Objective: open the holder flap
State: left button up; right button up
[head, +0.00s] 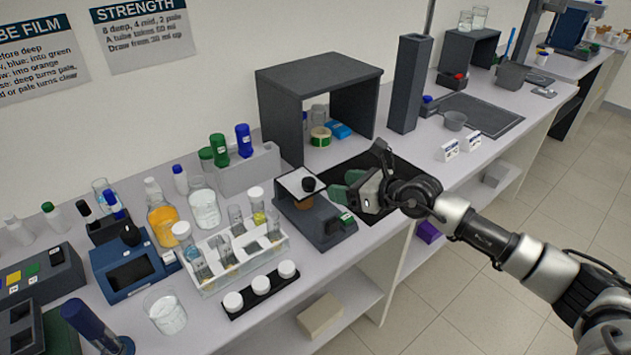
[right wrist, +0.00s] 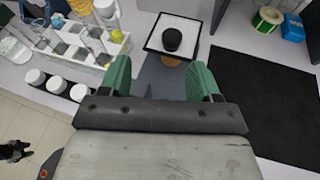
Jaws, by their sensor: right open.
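The holder (head: 318,222) is a dark grey device on the bench, in the middle of the head view. Its flap (head: 298,183) is a pale plate with a dark rim and a black knob (head: 308,184) on top. An orange-brown part (head: 303,201) shows under the flap. In the right wrist view the flap (right wrist: 153,33) and black knob (right wrist: 173,39) lie just beyond the fingertips. My right gripper (head: 340,186) is open, with green fingers either side of empty space, to the right of the knob and apart from it.
A clear rack of tubes (head: 237,262) and a strip of white-capped jars (head: 261,286) stand left of the holder. A dark shelf stand (head: 317,75) is behind. A black mat (head: 372,168) lies right, under my right gripper. A tall grey column (head: 410,85) stands farther back.

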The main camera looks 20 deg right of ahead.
aim_at(309, 180)
jog(key=shift+n+h, duration=0.3)
jog(key=shift+h, duration=0.1)
jog(key=x, duration=0.3)
jog(key=d+p+x, duration=0.1)
jog(key=x, duration=0.3)
jog(key=f+x, duration=0.1)
jog(key=x, duration=0.2)
jog(key=shift+w+f, duration=0.1)
jog(key=shift+w, duration=0.35)
jog(key=shift+d, duration=0.1)
jog(key=shift+c, duration=0.3)
jog(key=shift+g, duration=0.3)
grip_shut()
jog(key=shift+p, duration=0.3)
